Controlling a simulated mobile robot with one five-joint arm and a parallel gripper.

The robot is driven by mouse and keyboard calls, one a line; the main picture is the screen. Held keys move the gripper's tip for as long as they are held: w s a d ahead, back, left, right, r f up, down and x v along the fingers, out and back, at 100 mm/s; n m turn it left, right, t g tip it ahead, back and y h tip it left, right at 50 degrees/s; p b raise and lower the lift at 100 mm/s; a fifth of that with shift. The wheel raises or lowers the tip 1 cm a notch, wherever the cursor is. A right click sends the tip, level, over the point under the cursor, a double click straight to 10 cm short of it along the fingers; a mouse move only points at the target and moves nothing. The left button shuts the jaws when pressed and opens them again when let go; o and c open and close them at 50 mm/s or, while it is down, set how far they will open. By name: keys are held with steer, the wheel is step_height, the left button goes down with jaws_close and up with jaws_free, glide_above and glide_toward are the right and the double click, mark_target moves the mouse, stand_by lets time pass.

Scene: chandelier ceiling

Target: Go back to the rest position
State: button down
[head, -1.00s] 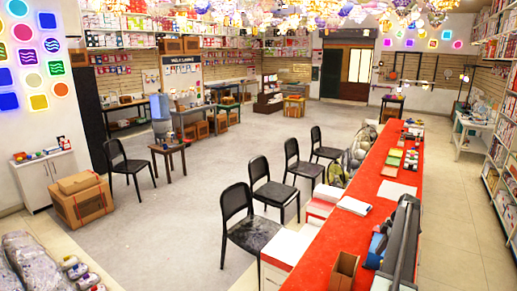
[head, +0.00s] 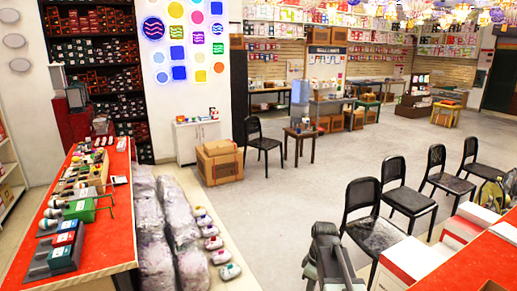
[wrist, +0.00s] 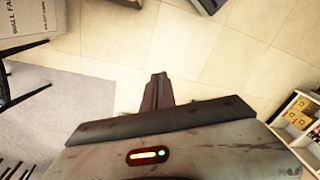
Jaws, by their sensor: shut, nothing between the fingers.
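My gripper (wrist: 158,78) shows in the wrist view as a dark, narrow pair of fingers pressed together at the picture's middle. It is shut and empty, over pale floor tiles with nothing touching it. In the head view, a grey, dark-jointed part of my arm (head: 328,255) stands up at the bottom, right of centre; the fingertips cannot be made out there.
A red-topped table (head: 100,255) with several tools stands at left, beside wrapped grey bundles (head: 150,225). Several black chairs (head: 408,195) and a red counter (head: 470,265) are at right. Cardboard boxes (head: 220,163) stand farther back. Grey floor (head: 270,215) is clear in the middle.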

steer(key=s+a+m+h, duration=0.1)
steer(key=s+a+m, duration=0.1)
steer(key=s+m, duration=0.6)
steer(key=m, duration=0.2)
steer(key=shift+f+m, duration=0.4)
steer(key=c, duration=1.3)
jaws_free()
steer(key=shift+a, duration=0.1)
steer(key=shift+c, duration=0.5)
